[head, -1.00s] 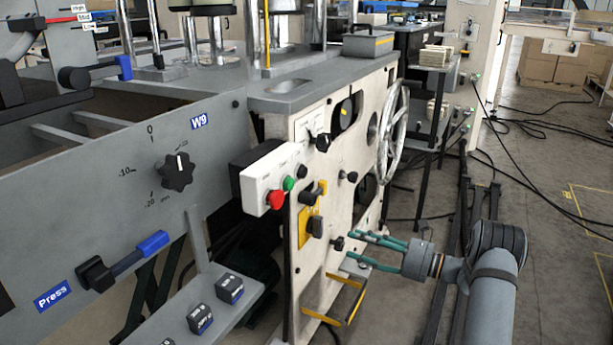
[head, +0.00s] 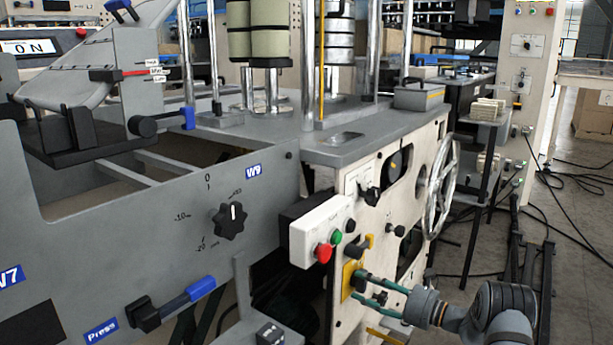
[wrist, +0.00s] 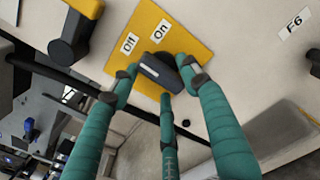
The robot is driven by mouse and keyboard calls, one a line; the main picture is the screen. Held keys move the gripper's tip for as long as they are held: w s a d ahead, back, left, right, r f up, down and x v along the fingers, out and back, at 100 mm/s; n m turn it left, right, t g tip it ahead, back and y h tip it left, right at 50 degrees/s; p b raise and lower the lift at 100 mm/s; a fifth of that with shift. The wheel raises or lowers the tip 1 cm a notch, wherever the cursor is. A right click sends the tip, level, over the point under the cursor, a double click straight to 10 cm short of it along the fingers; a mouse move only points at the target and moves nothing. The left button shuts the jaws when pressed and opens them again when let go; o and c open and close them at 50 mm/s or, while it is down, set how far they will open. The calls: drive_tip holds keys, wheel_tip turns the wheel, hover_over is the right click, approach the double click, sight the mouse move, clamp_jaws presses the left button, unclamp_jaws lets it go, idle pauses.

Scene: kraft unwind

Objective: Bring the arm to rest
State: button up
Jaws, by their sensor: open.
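My gripper (head: 360,286) has teal fingers and reaches from the lower right toward the cream machine panel (head: 378,222) in the head view. In the wrist view my gripper (wrist: 160,80) is open, its three fingertips spread around a black switch knob (wrist: 158,70). I cannot tell whether they touch it. The knob sits on a yellow plate (wrist: 185,35) with an Off and an On label; the plate also shows in the head view (head: 348,282). The fingers partly hide the knob.
A white button box (head: 308,237) with red and green buttons juts out left of my gripper. A metal handwheel (head: 438,190) stands out above it. Another black knob with yellow (wrist: 68,38) is close by in the wrist view. Open floor (head: 575,255) lies to the right.

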idle(0.4)
drive_tip(key=shift+f+n+b, duration=0.15)
drive_tip(key=shift+n+b, duration=0.2)
drive_tip(key=shift+n, duration=0.35)
drive_tip(key=shift+s+d+n, duration=0.1)
drive_tip(key=shift+d+n, duration=0.2)
drive_tip(key=shift+n, duration=0.1)
drive_tip(key=v, duration=1.1)
drive_tip(key=x, duration=1.1)
drive_tip(key=shift+a, duration=0.35)
drive_tip(key=shift+r+m, duration=0.2)
drive_tip(key=shift+m, duration=0.2)
drive_tip(key=shift+m+p, duration=0.5)
drive_tip(key=shift+m, duration=0.7)
